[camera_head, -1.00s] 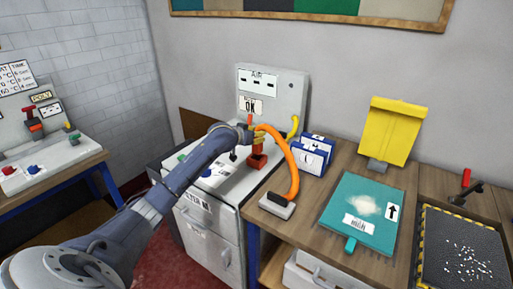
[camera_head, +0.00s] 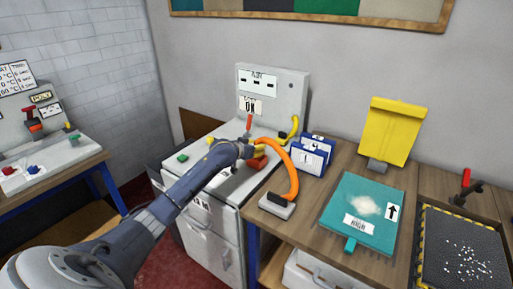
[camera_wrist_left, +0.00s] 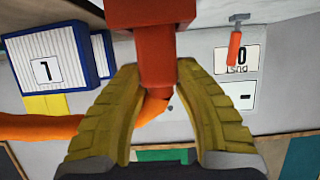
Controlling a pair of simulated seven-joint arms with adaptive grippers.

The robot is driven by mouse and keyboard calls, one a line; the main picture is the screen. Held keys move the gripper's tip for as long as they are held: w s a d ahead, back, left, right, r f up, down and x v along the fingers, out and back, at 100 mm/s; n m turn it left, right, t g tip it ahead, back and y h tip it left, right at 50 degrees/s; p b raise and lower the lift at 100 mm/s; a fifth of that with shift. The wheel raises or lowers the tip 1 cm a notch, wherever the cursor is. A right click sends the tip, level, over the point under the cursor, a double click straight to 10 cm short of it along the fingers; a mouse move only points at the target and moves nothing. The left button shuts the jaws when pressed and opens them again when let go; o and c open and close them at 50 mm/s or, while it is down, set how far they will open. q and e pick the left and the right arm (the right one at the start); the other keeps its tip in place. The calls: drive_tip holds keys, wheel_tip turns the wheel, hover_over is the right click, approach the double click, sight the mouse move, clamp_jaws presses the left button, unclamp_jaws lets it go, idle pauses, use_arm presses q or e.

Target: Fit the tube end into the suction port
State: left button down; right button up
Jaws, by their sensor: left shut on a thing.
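The orange tube (camera_head: 292,168) arches from a pale block with a black top on the bench up to my left gripper (camera_head: 257,151). Its end carries a red block-like fitting (camera_head: 257,163), which shows just below the fingers. In the left wrist view, the yellow fingers are shut on the narrow neck of this red fitting (camera_wrist_left: 155,68), and its wider part (camera_wrist_left: 150,13) points to the top edge. The orange tube (camera_wrist_left: 40,127) runs off left behind the fingers. I cannot make out the suction port with certainty. My right gripper is not in view.
The grey cabinet's upright panel (camera_head: 275,92) stands close behind the gripper. A yellow curved pipe (camera_head: 294,126) and blue-and-white boxes (camera_head: 312,155) are right of it. A teal board (camera_head: 362,213), a yellow stand (camera_head: 393,130) and a dark tray (camera_head: 462,250) occupy the bench further right.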

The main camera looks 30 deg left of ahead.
use_arm(q)
drive_tip(key=shift+f, duration=0.15)
drive_tip(key=c, duration=1)
unclamp_jaws()
drive_tip(key=v, duration=1.2)
drive_tip(key=shift+r, duration=0.2)
